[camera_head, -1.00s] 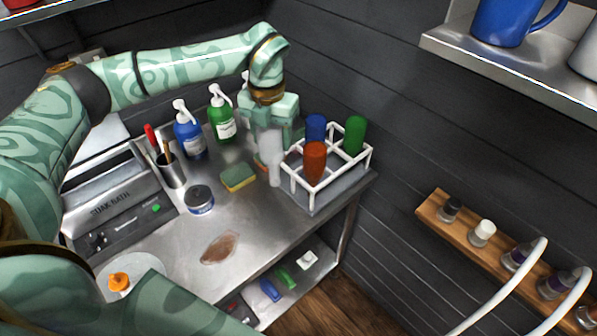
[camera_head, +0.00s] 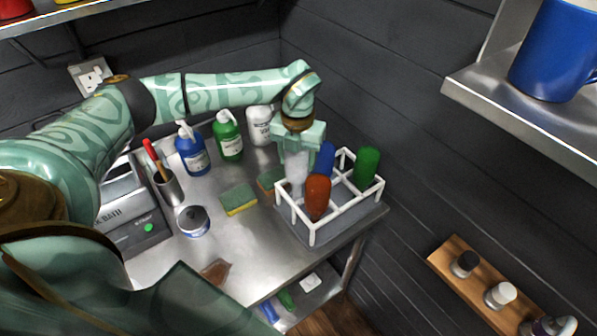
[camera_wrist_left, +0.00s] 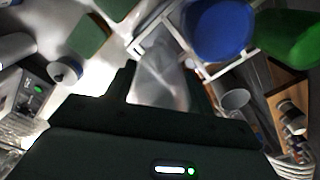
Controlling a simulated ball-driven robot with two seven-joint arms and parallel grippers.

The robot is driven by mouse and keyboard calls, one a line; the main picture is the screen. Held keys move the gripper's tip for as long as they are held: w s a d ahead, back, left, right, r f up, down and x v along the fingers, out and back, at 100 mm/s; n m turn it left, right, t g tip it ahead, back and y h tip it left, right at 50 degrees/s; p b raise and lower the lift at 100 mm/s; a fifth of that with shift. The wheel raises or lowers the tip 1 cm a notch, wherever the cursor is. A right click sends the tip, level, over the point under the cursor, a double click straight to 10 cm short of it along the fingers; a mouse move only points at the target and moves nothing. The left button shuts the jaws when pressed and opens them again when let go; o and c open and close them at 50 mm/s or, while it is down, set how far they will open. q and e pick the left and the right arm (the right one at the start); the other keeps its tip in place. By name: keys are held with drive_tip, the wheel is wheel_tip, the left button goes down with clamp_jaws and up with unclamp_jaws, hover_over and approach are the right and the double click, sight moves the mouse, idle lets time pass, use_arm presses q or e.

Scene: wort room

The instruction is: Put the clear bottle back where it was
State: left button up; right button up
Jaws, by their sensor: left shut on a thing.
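The clear bottle (camera_head: 296,176) is upright in my left gripper (camera_head: 298,156), whose fingers are shut on it. It is at the left rear corner of the white-barred rack (camera_head: 311,234). I cannot tell how far its base is below the rack's top bars. In the left wrist view the bottle (camera_wrist_left: 160,82) shows pale and see-through between the dark fingers, against the white bars (camera_wrist_left: 150,38). The rack also holds an orange-red bottle (camera_head: 317,192), a blue bottle (camera_head: 325,158) and a green bottle (camera_head: 367,164). My right gripper is not in view.
Two sponges (camera_head: 239,202) (camera_head: 268,180) and a round tin (camera_head: 193,221) lie left of the rack. Blue (camera_head: 193,158), green (camera_head: 229,143) and white (camera_head: 260,126) pump bottles stand behind. A dark wall is close on the right, with a metal shelf (camera_head: 520,115) higher up.

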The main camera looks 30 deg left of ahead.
use_arm(q)
drive_tip(key=shift+f, duration=2.05)
drive_tip(key=o, duration=1)
drive_tip(key=shift+c, duration=0.2)
wheel_tip(320, 180, up, 12)
drive_tip(key=shift+r, duration=0.15)
